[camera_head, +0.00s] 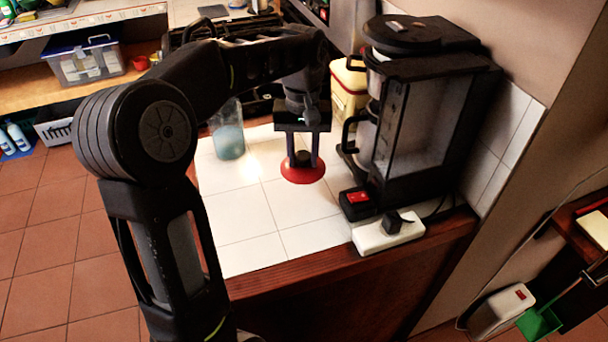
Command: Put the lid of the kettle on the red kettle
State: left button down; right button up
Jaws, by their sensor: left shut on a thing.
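My left gripper (303,156) points straight down over the white tiled counter. It is shut on the black knob of a red round lid (303,175), one finger on each side of the knob. The lid looks level; I cannot tell whether it touches the tiles or hangs just above them. I cannot make out the red kettle in this view; my left arm hides part of the counter's back. My right gripper is not in view.
A black coffee machine (428,125) stands close to the lid's right. A white power strip (388,233) lies at the counter's front right edge. A clear cup with teal contents (230,143) stands left of the lid. The front left tiles (242,214) are clear.

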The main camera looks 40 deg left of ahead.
aim_at(303, 166)
pick_arm(q)
jog(key=shift+f, duration=1.55)
jog(key=shift+f, duration=1.9)
jog(key=shift+f, duration=0.1)
jog(key=c, duration=1)
grip_release()
